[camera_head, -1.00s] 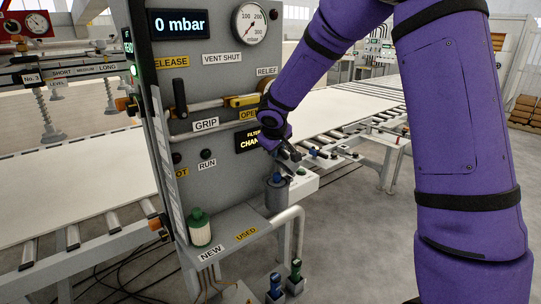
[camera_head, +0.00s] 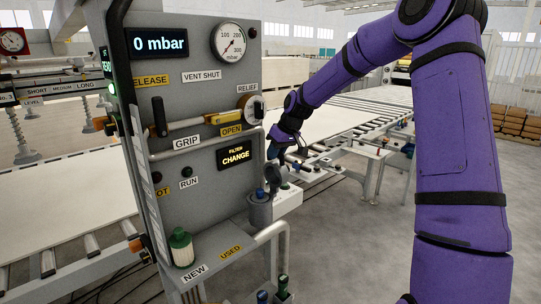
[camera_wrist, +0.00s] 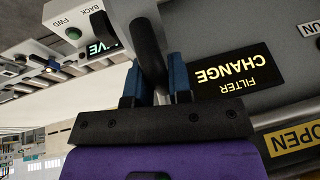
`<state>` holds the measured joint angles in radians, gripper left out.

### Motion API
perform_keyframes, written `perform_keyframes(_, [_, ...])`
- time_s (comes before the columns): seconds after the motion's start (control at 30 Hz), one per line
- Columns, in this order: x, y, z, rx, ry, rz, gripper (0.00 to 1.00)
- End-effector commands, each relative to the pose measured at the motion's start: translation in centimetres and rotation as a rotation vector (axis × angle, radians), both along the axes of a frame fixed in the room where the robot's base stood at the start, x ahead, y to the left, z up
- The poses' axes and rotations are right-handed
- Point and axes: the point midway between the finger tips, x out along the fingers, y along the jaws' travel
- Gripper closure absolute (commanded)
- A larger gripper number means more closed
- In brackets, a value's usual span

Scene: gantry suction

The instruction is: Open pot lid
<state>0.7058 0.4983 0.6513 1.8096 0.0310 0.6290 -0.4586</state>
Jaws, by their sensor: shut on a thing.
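The fingers hide part of the bar. Whether the lid is raised, or how the bar joins the pot, cannot be told.
The grey panel (camera_head: 205,95) has a lit filter change sign (camera_head: 237,156) close to my gripper. A green-and-white filter (camera_head: 181,248) stands on the shelf at left. A small box with buttons (camera_head: 287,198) sits just right of the pot.

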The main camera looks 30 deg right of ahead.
Motion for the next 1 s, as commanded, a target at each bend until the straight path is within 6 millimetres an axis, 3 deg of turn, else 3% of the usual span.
perform_keyframes(0.4, [0.7,-2.6,-0.7,0.18,0.065,-0.001,1.0])
perform_keyframes(0.97, [0.7,-2.9,-1.0,0.208,0.079,0.001,1.0])
perform_keyframes(1.0, [0.7,-2.9,-1.0,0.208,0.079,0.001,0.76])
